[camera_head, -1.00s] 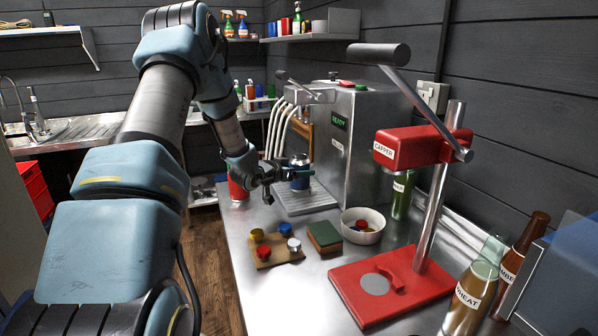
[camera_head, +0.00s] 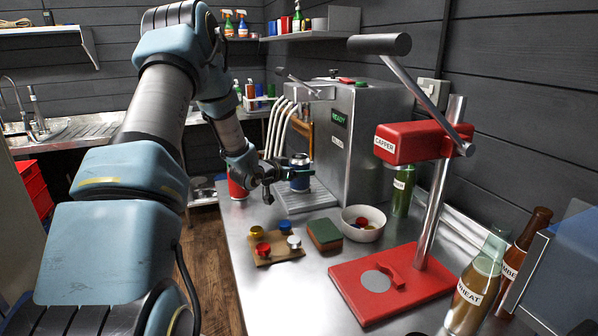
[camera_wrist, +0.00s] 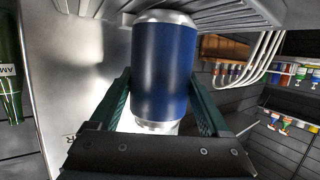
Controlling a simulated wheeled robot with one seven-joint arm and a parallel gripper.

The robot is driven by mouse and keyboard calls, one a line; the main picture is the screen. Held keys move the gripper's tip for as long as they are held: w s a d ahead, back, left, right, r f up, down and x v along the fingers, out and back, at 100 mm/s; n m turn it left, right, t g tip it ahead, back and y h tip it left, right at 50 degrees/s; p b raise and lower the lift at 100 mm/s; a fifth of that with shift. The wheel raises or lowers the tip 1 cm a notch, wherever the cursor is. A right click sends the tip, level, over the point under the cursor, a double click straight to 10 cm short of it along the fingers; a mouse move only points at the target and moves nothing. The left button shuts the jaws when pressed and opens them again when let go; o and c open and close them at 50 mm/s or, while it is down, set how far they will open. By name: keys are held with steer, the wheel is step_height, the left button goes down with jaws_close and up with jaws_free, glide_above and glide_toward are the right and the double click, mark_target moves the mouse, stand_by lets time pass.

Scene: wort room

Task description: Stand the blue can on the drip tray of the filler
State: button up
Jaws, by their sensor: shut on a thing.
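The blue can (camera_head: 299,182) is upright, with silver ends, at the filler's drip tray (camera_head: 309,203). In the wrist view, which is upside down, the blue can (camera_wrist: 165,70) stands between the two green fingers of my gripper (camera_wrist: 163,98). My gripper (camera_head: 290,174) is shut on the can from the left side. The slatted drip tray (camera_wrist: 225,13) is right by the can's base in the wrist view; I cannot tell if they touch. The filler (camera_head: 358,140) is a steel box with a green READY display.
A red can (camera_head: 237,187) stands left of my gripper. In front are a board of coloured caps (camera_head: 277,255), a sponge (camera_head: 324,235) and a white bowl (camera_head: 350,236). The red capper (camera_head: 400,290) and bottles stand at right. Pale hoses (camera_head: 277,128) hang behind the can.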

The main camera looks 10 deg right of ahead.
stand_by(0.9)
steer(key=o, duration=0.8)
steer(key=shift+c, duration=0.2)
steer(key=shift+a, duration=0.1)
steer(key=s+a+n+g+y+b, duration=0.1)
steer(key=s+a+n+y+b, duration=0.15)
steer(key=s+a+y, duration=0.6)
steer(key=s+a+n+g+y+b, duration=0.1)
steer(key=s+a+n, duration=0.35)
steer(key=a, duration=0.95)
steer(key=s+a+n+g+y, duration=0.1)
steer(key=s+a+g, duration=0.1)
steer(key=s, duration=0.7)
steer(key=s+a+n+g, duration=0.1)
steer(key=s+a+g, duration=0.1)
steer(key=s, duration=0.8)
steer(key=shift+s+g+y, duration=0.3)
steer(key=shift+g+y, duration=0.05)
steer(key=shift+g, duration=0.45)
